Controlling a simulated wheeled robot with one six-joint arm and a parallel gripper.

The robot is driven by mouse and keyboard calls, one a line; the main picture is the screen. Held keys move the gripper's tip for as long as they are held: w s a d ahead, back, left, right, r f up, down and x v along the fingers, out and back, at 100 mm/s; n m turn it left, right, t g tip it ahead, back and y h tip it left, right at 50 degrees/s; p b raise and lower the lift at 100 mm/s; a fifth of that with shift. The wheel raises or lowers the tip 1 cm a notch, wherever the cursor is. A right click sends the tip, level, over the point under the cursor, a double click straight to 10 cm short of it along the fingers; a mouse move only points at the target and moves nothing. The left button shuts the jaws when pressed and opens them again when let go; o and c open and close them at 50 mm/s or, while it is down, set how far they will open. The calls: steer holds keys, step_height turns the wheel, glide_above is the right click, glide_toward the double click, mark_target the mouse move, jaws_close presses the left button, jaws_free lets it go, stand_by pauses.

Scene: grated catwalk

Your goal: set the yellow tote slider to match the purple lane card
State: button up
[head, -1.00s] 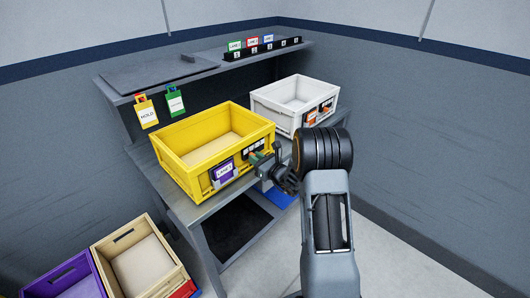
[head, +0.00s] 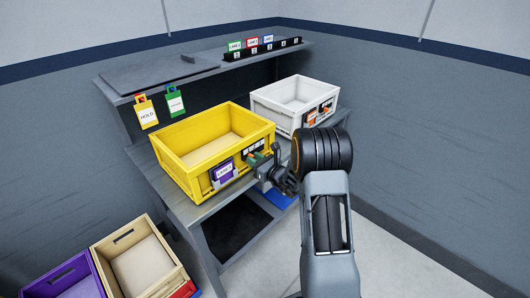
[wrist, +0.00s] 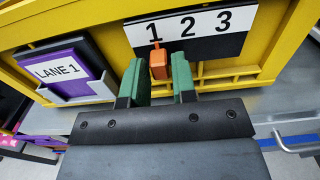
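The yellow tote (head: 205,135) stands on the bench, and its front fills the top of the wrist view. The purple lane card (wrist: 64,71) sits in a holder on the tote's front and reads LANE 1. To its right a white number strip (wrist: 190,30) reads 1, 2, 3. The orange slider (wrist: 158,67) is below the strip, with its pointer at the 1. My gripper (wrist: 160,72) is at the tote's front, its green fingers on either side of the slider. A narrow gap shows between the slider and the right finger; contact on the left is unclear.
A white tote (head: 295,97) with orange labels stands behind on the right of the bench. Yellow and green tags (head: 147,113) hang from the shelf edge at left. A wooden crate (head: 140,265) and a purple crate (head: 68,275) are at lower left. Floor at right is clear.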

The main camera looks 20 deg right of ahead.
steer(key=shift+o, duration=1.1)
steer(key=v, duration=0.7)
